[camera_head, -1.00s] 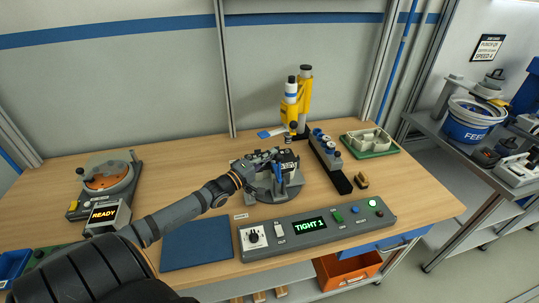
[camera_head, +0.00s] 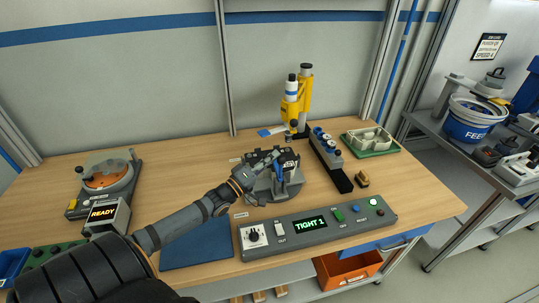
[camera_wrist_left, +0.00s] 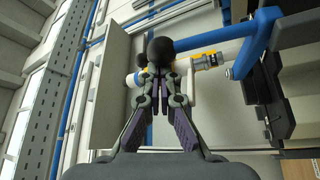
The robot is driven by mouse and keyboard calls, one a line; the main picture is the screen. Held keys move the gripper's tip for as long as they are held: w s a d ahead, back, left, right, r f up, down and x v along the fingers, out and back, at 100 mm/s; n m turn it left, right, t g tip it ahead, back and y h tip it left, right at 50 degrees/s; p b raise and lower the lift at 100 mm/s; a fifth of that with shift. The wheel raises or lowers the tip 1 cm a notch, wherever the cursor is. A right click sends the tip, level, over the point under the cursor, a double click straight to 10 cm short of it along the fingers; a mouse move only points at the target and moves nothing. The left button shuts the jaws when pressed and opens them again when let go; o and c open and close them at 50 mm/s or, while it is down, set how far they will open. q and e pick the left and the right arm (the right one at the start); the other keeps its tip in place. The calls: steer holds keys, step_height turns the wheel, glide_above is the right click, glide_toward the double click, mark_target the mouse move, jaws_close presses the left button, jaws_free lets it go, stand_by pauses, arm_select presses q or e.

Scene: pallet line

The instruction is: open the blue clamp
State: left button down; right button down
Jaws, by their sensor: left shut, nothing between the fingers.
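In the head view a small blue part (camera_head: 272,156) shows at my fingers. My left gripper (camera_head: 268,163) is over the fixture, its fingers shut and empty. In the left wrist view the fingertips (camera_wrist_left: 159,78) are right at the knob; I cannot tell whether they touch it. My right gripper is not in view.
A control panel (camera_head: 345,223) reading "TIGHT 1" lies in front of the fixture. A yellow tool (camera_head: 304,95) stands behind it, and a dark rail (camera_head: 334,168) lies to its right. A blue mat (camera_head: 190,253) is under my left forearm.

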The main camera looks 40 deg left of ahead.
arm_select(q)
steer(key=s+d+f+m+t+h+b, duration=0.1)
steer(key=s+d+f+m+h+b, duration=0.1)
steer(key=s+d+m+h+b, duration=0.2)
steer(key=shift+d+m, duration=0.45)
steer(key=shift+m, duration=1.45)
steer(key=shift+s, duration=0.1)
step_height(320, 180, up, 10)
